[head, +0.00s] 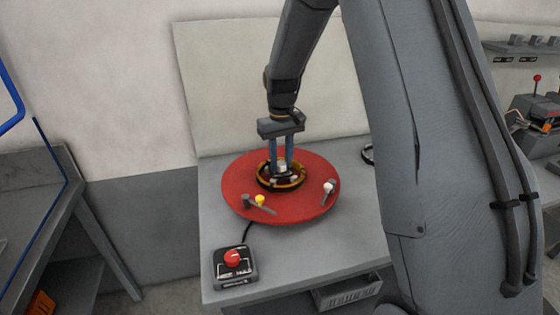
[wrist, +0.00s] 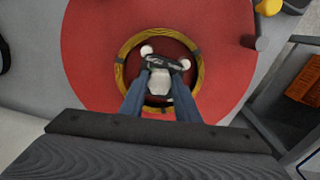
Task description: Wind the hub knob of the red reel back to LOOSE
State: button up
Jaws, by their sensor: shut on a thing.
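The red reel (head: 240,200) lies flat on the grey bench as a wide red disc; it also fills the wrist view (wrist: 90,60). A black-and-copper coil ring (head: 264,181) sits at its middle and shows as a yellow ring in the wrist view (wrist: 196,60). My gripper (head: 282,163) points down inside the ring. Its blue fingers are shut on the hub knob (wrist: 157,88), a pale and dark piece at the reel's centre. The fingers hide part of the knob, and no LOOSE mark is readable.
A yellow-tipped lever (head: 260,200) and a white-tipped lever (head: 328,188) stand on the reel's near side. A black box with a red button (head: 233,260) stands at the bench's front left. A grey drawer (head: 348,291) is under the bench. Another bench (head: 40,175) stands at left.

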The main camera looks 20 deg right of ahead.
aim_at(282, 163)
jog(key=n, duration=0.5)
jog(key=shift+w+r, duration=0.1)
jog(key=shift+d+n, duration=0.1)
jog(key=shift+n, duration=2.3)
jog(key=o, duration=1)
jog(key=shift+o, duration=0.2)
notch_tip(282, 163, up, 8)
jog(key=shift+f+b, duration=0.1)
jog(key=shift+b, duration=1.05)
